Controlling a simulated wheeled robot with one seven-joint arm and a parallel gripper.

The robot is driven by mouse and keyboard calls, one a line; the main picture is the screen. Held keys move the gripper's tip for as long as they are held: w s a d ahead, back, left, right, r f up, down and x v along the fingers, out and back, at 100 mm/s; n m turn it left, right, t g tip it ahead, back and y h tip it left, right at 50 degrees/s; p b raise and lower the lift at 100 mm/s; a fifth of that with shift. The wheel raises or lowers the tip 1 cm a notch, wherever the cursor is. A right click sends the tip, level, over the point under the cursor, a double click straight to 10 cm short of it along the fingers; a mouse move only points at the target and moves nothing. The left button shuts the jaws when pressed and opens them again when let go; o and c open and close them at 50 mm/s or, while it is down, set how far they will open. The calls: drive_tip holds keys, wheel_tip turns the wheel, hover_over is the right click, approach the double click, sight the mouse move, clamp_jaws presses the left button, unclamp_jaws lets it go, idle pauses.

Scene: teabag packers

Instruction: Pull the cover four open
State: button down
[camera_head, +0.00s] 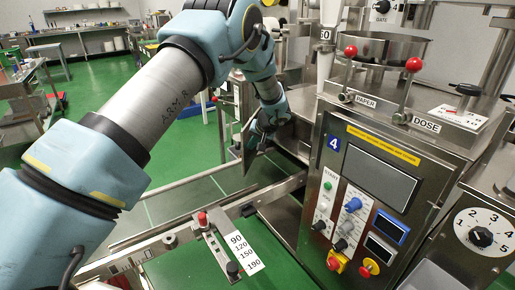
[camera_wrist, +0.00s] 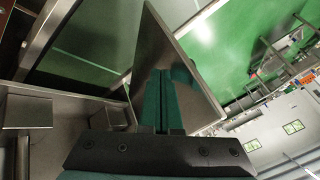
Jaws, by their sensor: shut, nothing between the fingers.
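The machine marked with a blue "4" (camera_head: 334,143) stands on the right in the head view. A thin metal panel, which looks like its cover (camera_head: 247,150), stands out from the machine's left side, seen nearly edge-on. In the wrist view the cover (camera_wrist: 191,62) is a broad grey plate, tilted, with a bright edge. My gripper (camera_head: 258,133) is beside the cover, close to the machine. In the wrist view its teal fingers (camera_wrist: 158,85) are together and empty, overlapping the plate's face. I cannot tell whether they touch it. The cover's hinge is hidden.
A conveyor rail (camera_head: 170,238) with a scale plate (camera_head: 240,252) and a red knob runs in front of the machine. The control panel (camera_head: 372,180) carries buttons and dials. Red-knobbed levers (camera_head: 413,65) rise on top. Green floor (camera_head: 110,85) is open behind my arm.

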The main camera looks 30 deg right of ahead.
drive_tip(key=w+a+m+h+p, duration=0.1)
drive_tip(key=w+a+m+h, duration=0.2)
drive_tip(key=w, duration=1.4)
drive_tip(key=shift+a+m+g, duration=0.3)
drive_tip(key=shift+a+m, duration=0.8)
drive_tip(key=shift+a, duration=1.55)
drive_tip(key=shift+s, duration=0.1)
